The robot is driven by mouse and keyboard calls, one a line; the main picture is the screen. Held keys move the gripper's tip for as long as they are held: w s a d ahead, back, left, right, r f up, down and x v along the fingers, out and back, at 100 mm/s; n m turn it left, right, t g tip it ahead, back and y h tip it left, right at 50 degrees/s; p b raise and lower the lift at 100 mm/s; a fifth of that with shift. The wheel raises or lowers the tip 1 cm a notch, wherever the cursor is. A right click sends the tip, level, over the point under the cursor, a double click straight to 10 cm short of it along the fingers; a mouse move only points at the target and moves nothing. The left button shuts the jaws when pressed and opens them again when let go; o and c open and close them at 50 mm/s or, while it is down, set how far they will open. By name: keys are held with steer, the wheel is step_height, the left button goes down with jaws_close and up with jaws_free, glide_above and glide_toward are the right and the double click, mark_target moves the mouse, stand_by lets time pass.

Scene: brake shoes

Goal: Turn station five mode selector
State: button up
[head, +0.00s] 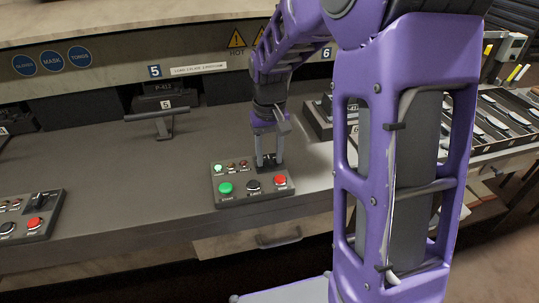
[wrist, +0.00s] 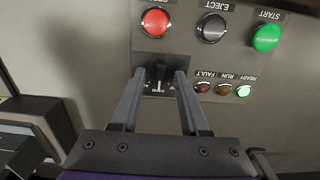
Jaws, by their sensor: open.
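The control panel (head: 225,199) sits on the grey bench, right of the "5" signs. It has green, dark and red buttons in front and small lamps behind. The mode selector (wrist: 159,79) is a black knob on a dark plate, seen upside down in the wrist view. It points roughly along the panel's short side, near the middle mark of its scale. My gripper (head: 267,163) points down over it in the head view. In the wrist view my gripper (wrist: 160,73) is open, one finger on each side of the knob. I cannot tell whether the fingers touch it.
The START button (wrist: 266,38), EJECT button (wrist: 212,28) and red button (wrist: 155,22) are close to the fingers. The green READY lamp (wrist: 243,91) is lit. Another panel (head: 30,215) stands at left. A T-shaped handle (head: 157,117) stands behind. Bench is clear left of the panel.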

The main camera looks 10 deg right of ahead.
jaws_close()
stand_by(0.5)
steer(key=n+p, duration=0.2)
steer(key=n, duration=0.2)
steer(key=shift+r, duration=0.1)
steer(key=shift+n+p, duration=0.8)
steer(key=shift+n, duration=1.2)
jaws_free()
